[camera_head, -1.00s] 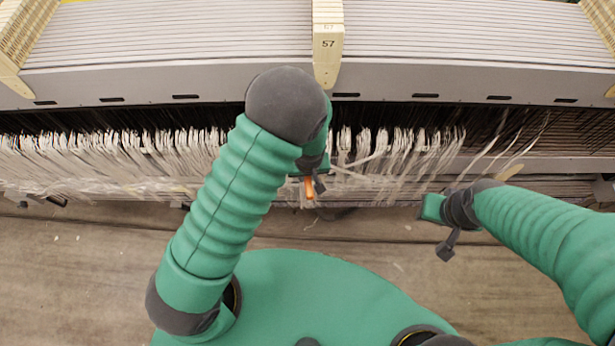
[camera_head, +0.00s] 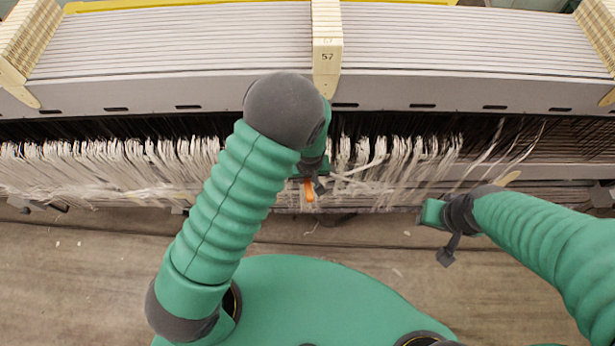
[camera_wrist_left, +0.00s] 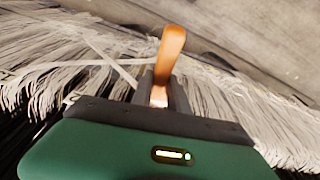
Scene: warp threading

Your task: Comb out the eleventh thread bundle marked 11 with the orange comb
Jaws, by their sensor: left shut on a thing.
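My left gripper (camera_head: 311,182) is at the hanging thread bundles near the middle of the loom. It is shut on the orange comb (camera_head: 309,190), whose orange part also shows in the left wrist view (camera_wrist_left: 170,55), sticking out between the dark fingers (camera_wrist_left: 160,92). The pale thread bundles (camera_head: 95,165) hang in a row under the grey beam. They also lie on both sides of the gripper in the left wrist view (camera_wrist_left: 60,65). No mark 11 can be read, and my left arm hides some bundles. My right gripper (camera_head: 432,213) is apart from the threads; its jaws cannot be made out.
A grey loom beam (camera_head: 190,92) spans the picture, with a cream divider marked 57 (camera_head: 327,58) at the middle. Loose threads (camera_head: 505,145) hang at the right.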

